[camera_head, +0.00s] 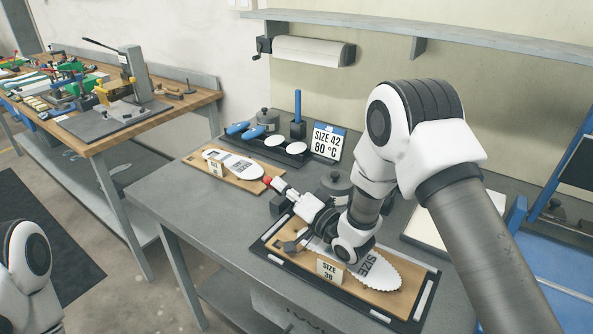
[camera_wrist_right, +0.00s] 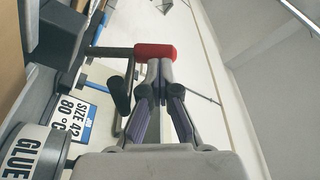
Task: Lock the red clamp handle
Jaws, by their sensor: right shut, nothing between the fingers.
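The red clamp handle (camera_head: 267,180) shows as a small red grip in the head view, just beyond the tips of my right gripper (camera_head: 276,184). In the right wrist view the red handle (camera_wrist_right: 155,51) lies crosswise on a dark rod that runs to the left. My right gripper (camera_wrist_right: 159,66) is shut and empty, with its tips right at the red grip; I cannot tell whether they touch it. My arm hides much of the clamp in the head view. Of my left arm only a link shows at the lower left; its gripper is out of view.
A wooden board with an insole and a SIZE 38 card (camera_head: 329,270) lies below my right wrist. Another insole board (camera_head: 235,180) lies to the left. Behind are a dark tray (camera_head: 268,149) and a SIZE 42 sign (camera_head: 327,141). A glue can (camera_wrist_right: 35,150) stands close by.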

